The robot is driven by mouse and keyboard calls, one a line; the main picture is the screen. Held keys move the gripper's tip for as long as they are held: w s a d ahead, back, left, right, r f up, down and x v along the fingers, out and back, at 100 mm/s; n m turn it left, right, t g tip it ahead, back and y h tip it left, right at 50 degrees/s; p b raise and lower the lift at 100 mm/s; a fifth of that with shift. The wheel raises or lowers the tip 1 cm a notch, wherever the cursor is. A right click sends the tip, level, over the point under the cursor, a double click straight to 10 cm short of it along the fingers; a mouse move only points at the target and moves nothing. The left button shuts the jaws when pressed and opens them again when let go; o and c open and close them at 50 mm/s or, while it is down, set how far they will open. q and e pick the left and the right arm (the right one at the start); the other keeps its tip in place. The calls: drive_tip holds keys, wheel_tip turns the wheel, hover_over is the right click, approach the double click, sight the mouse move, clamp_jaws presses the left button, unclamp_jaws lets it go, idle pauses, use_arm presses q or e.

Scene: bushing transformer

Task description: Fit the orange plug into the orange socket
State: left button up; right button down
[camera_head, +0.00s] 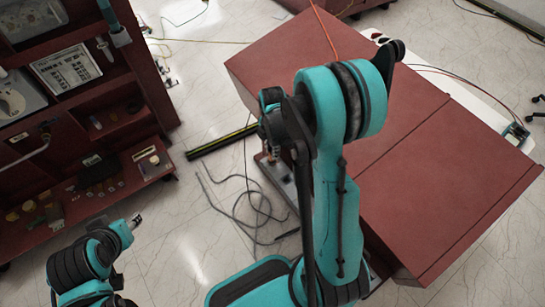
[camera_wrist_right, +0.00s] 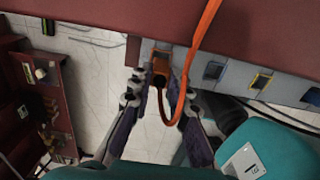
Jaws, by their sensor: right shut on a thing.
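In the right wrist view, the orange plug (camera_wrist_right: 160,70) is between the fingertips of my right gripper (camera_wrist_right: 160,80), which is shut on it. Its orange cable (camera_wrist_right: 206,22) comes down from above and loops under the plug. The plug is up against a grey socket panel (camera_wrist_right: 237,72) under the red cabinet's edge. In the head view, my right arm covers most of this spot. My left gripper (camera_head: 135,220) is at lower left, away from the cabinet; its opening is too small to read.
Beside the plug, the panel carries a blue-rimmed socket (camera_wrist_right: 213,71) and a yellow-rimmed socket (camera_wrist_right: 261,80). The big red cabinet (camera_head: 440,150) fills the right. A red shelf unit (camera_head: 150,95) with tools stands left. Loose grey cables (camera_head: 245,205) lie on the floor between.

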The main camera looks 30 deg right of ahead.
wheel_tip(320, 180, down, 4)
drive_tip(key=shift+r+b, duration=0.2)
drive_tip(key=shift+b, duration=0.55)
drive_tip(key=shift+r, duration=0.1)
drive_tip(key=shift+f, duration=0.2)
drive_tip(key=c, duration=1.4)
unclamp_jaws()
drive_tip(key=shift+c, duration=0.2)
drive_tip(key=shift+r, duration=0.1)
